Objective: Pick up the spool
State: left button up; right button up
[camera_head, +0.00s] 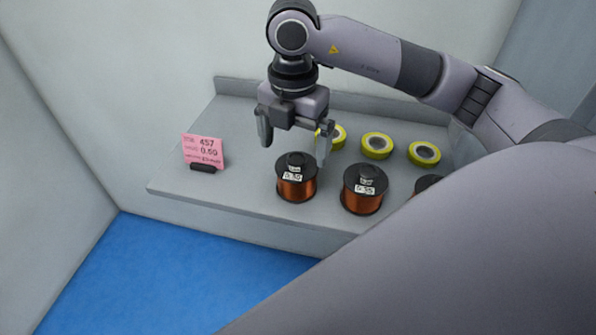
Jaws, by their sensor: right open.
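Copper wire spools with black flanges stand upright in a row on the grey shelf (225,198). The left spool (297,187) has a white label on top that seems to read 0.50. The middle spool (363,200) has a label that seems to read 0.35. A third spool (428,183) is mostly hidden behind my right arm. My right gripper (294,145) points down with its fingers apart and empty. It appears above and slightly behind the left spool, not touching it. My left gripper is not in view.
A pink card (203,151) reading 457 and 0.50 stands in a black holder at the shelf's left. Yellow tape rolls (377,146) lie behind the spools. A raised lip runs along the shelf's back. The shelf between card and left spool is clear.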

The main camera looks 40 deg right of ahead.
aim_at(296, 158)
jog(key=f, duration=0.3)
jog(key=f+p, duration=0.1)
jog(key=f, duration=0.1)
jog(key=shift+d+f, duration=0.25)
jog(key=shift+f, duration=0.55)
jog(key=c, duration=1.4)
jog(key=shift+o, duration=0.2)
jog(key=shift+r, duration=0.1)
notch_tip(296, 158, up, 10)
jog(key=shift+w+a+r, duration=0.1)
notch_tip(296, 158, up, 10)
jog(key=p, duration=0.1)
jog(key=shift+s+f, duration=0.2)
